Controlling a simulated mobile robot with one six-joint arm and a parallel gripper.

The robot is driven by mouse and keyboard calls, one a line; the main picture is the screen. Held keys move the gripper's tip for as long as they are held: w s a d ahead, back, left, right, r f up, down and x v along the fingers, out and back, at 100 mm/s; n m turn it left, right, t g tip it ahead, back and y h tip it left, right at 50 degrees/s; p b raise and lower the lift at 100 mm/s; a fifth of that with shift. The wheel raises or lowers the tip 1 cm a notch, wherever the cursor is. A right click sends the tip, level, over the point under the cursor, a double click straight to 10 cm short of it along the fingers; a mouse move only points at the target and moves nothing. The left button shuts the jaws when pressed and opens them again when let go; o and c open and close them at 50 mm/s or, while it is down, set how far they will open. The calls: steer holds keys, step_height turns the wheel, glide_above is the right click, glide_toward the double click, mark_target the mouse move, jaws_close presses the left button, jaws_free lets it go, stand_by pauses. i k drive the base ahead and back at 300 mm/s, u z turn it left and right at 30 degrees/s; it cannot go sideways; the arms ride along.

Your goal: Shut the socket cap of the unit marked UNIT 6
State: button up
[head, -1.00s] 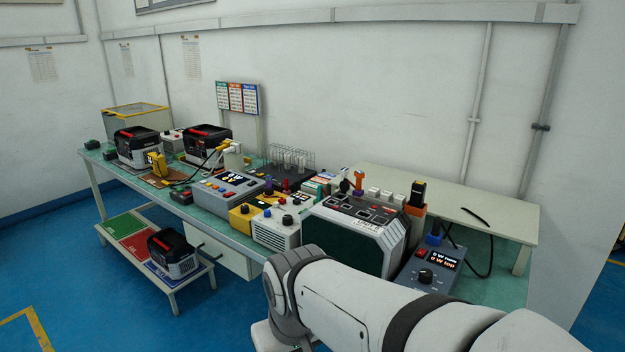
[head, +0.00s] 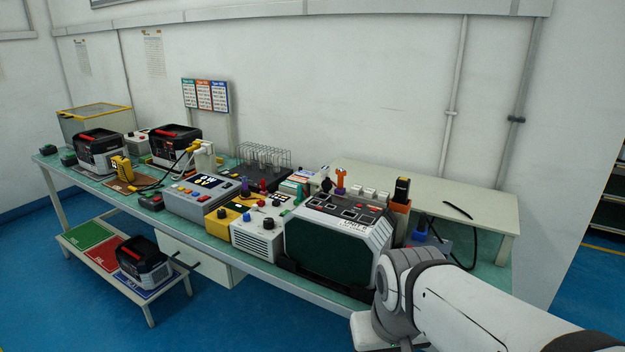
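A large grey-white box with a dark green front (head: 325,256) stands at the near edge of the bench. Its sloped top panel (head: 345,208) has several dark openings with light frames. A label on it seems to read UNIT, but the number is too small to read surely. I cannot tell which socket cap is open or shut. Black and white units with red handles stand at the left (head: 100,152) and middle back (head: 175,146) of the bench; their marks cannot be read. My arm crosses the lower right, and my gripper is out of view.
The green bench (head: 480,272) is crowded with a grey control box (head: 201,196), a white box with knobs (head: 258,236) and a wire rack (head: 264,155). A low shelf (head: 88,236) holds another red-handled unit (head: 143,262). Blue floor lies clear in front.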

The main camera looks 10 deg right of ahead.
mark_target(326, 185)
steer(key=u, duration=0.05)
steer(key=i, duration=1)
steer(key=z, duration=0.05)
